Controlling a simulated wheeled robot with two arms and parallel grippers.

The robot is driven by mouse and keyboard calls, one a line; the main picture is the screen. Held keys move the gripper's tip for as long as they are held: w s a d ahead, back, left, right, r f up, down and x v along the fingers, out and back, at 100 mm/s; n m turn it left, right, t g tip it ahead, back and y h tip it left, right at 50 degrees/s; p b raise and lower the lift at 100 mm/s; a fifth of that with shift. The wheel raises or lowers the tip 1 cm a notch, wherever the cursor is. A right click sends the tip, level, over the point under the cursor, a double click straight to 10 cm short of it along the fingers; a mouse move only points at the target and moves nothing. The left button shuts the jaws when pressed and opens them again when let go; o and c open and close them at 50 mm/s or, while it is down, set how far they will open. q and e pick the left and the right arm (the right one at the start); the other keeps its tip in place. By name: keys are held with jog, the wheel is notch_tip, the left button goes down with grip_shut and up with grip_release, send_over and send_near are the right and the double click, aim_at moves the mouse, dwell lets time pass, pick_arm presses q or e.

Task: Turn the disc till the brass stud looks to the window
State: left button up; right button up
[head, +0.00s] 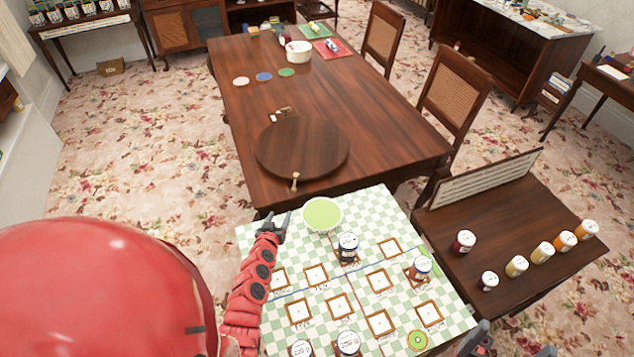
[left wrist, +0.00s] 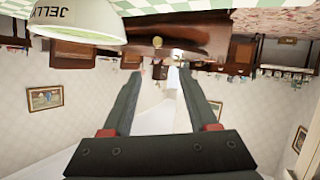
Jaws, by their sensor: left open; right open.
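The disc (head: 302,147) is a flat, round, dark wooden turntable lying on the near end of the long table. The brass stud (head: 295,182) stands at its near rim, slightly left of centre, facing my side. In the left wrist view, which is upside down, a small brass-coloured knob (left wrist: 157,41) shows beyond the fingers. My left gripper (head: 272,226) is open and empty, over the checked cloth's far left corner, short of the disc and apart from it. My right gripper (head: 512,341) shows only partly at the bottom edge, open. No window is clearly visible.
Jars stand on the checked cloth (head: 262,258) and side table (head: 500,215). Small bits (head: 284,111) lie behind the disc. Chairs line the table's right.

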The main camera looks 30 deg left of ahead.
pick_arm(q)
jog(key=b, duration=1.2)
send_near(293, 191)
jog(key=x, duration=0.7)
jog(key=shift+w+a+f, duration=0.15)
jog(key=shift+a+f, duration=0.05)
jog(key=shift+f, duration=0.05)
jog(key=shift+w+f+b, duration=0.1)
jog(key=shift+w+b, duration=0.15)
jog(key=shift+b, duration=0.1)
jog(key=shift+w+a, duration=0.1)
jog(key=shift+w, duration=0.15)
grip_shut()
